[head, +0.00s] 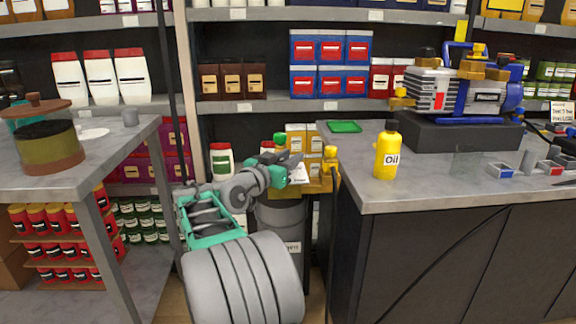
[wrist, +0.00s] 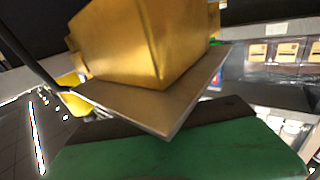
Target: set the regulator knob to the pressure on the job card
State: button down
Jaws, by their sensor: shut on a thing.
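My gripper (head: 292,164) is low in the gap between the two counters, beside a gold-coloured fitting (head: 318,184) with upright posts. One post has a green top (head: 280,139), the other a yellow top (head: 330,152). In the wrist view a gold-coloured block (wrist: 150,40) fills the upper middle, close to the camera, above a flat metallic plate (wrist: 165,105). My gripper is shut, apparently on this block; the contact is hidden. No knob scale is readable. A small white card (head: 560,111) with text stands at the far right; its text is too small to read surely.
The vacuum pump (head: 470,84) stands on a dark block on the right counter (head: 450,190). A yellow oil bottle (head: 387,152) stands near that counter's left edge. A green tray (head: 344,127) lies behind it. A grey bin (head: 280,222) is below my gripper.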

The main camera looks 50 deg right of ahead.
jog(key=shift+s+m+g, duration=0.15)
jog(key=shift+m+g, duration=0.75)
jog(key=shift+g, duration=0.5)
jog(key=c, duration=1.1)
grip_release()
jog(key=shift+o, duration=0.2)
jog(key=a, duration=0.2)
jog(key=a+p, duration=0.1)
jog(key=a, duration=0.4)
jog(key=shift+w+a, duration=0.35)
